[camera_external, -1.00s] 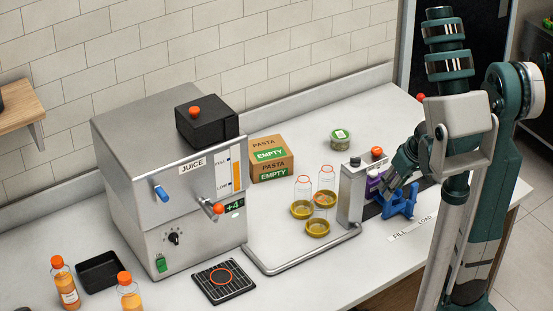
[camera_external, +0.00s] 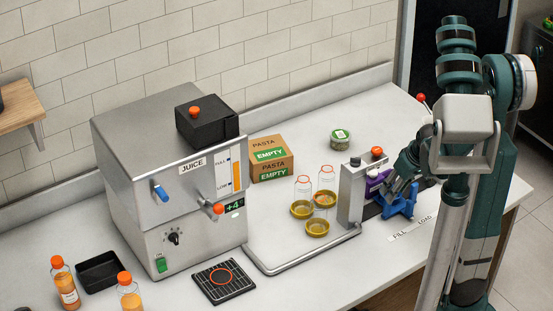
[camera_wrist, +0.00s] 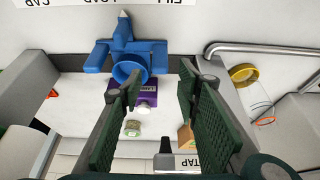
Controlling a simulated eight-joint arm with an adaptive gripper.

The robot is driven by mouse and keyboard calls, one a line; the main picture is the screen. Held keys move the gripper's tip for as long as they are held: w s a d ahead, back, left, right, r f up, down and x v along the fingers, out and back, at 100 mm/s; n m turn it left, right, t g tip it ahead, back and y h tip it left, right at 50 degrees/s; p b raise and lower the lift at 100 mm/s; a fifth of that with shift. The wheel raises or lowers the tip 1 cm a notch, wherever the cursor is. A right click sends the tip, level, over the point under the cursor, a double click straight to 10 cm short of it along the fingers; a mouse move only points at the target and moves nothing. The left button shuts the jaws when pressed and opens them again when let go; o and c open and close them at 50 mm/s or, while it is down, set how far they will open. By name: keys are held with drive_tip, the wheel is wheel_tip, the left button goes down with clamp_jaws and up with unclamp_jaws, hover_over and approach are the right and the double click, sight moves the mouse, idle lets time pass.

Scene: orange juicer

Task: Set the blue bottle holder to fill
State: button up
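The blue bottle holder (camera_external: 402,206) stands at the right end of the counter, beside the grey post, with the FILL and LOAD label (camera_external: 412,228) in front of it. In the wrist view the holder (camera_wrist: 125,60) has a round ring and a pale pointed tip; the tip points toward the upside-down label, nearer LOAD than FILL. My gripper (camera_wrist: 160,82) is open and empty, its dark green fingers apart, with the holder beyond and left of the fingertips. In the external view my gripper (camera_external: 388,190) is just above and behind the holder; contact cannot be told.
The grey post (camera_external: 351,190) with an orange knob stands left of the holder. A purple block (camera_wrist: 146,92) lies behind the holder's ring. The juicer (camera_external: 165,170) fills the left.

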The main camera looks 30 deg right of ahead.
drive_tip(key=shift+b+x, duration=0.85)
drive_tip(key=shift+x, duration=2.65)
drive_tip(key=shift+c, duration=0.2)
drive_tip(key=shift+a, duration=0.1)
clamp_jaws()
